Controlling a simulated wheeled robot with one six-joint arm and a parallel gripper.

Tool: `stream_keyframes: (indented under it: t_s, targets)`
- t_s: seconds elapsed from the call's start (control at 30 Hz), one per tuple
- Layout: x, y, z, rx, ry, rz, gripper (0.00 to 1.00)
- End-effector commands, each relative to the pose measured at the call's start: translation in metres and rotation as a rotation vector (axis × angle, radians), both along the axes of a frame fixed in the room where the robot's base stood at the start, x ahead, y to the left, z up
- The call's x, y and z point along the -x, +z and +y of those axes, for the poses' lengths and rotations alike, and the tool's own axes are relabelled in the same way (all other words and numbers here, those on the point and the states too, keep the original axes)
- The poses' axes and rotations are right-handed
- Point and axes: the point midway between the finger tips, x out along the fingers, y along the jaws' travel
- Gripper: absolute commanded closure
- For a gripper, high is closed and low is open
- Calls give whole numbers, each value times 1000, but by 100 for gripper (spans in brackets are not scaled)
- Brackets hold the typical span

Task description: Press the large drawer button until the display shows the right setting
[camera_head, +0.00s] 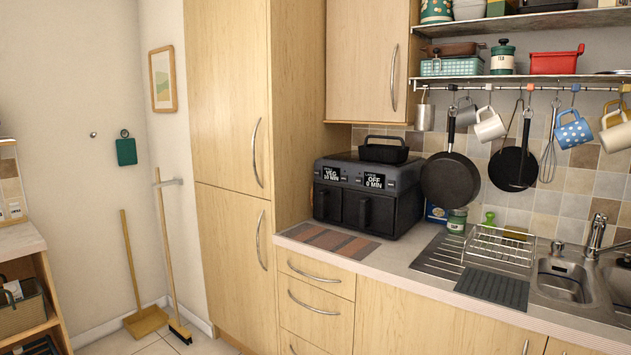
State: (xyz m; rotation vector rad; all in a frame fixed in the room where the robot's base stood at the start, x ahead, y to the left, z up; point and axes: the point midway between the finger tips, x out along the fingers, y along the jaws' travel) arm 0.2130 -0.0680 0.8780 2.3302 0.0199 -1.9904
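A black two-drawer air fryer (367,195) stands on the counter against the tiled wall, beside the tall cupboard. Its left display (331,174) reads "VEG" with a minutes line below, which looks like 10 MIN. Its right display (374,180) reads "OFF" and "0 MIN". The buttons are too small to make out. A small black pan (384,150) rests on top of the fryer. My gripper is not in view.
A striped mat (328,240) lies on the counter before the fryer. Pans (451,179) and mugs (573,130) hang from a rail to its right. A wire dish rack (500,245) stands by the sink (564,280). A broom (168,250) leans at the left wall.

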Motion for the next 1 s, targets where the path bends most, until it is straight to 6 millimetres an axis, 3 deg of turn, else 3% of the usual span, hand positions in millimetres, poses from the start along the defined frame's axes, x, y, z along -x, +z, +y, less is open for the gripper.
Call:
stream_keyframes:
  t_s: [0.03, 0.13, 0.17, 1.0]
  targets:
    - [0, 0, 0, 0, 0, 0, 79]
    - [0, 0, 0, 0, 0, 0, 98]
    - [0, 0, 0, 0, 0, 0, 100]
    - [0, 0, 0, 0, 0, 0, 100]
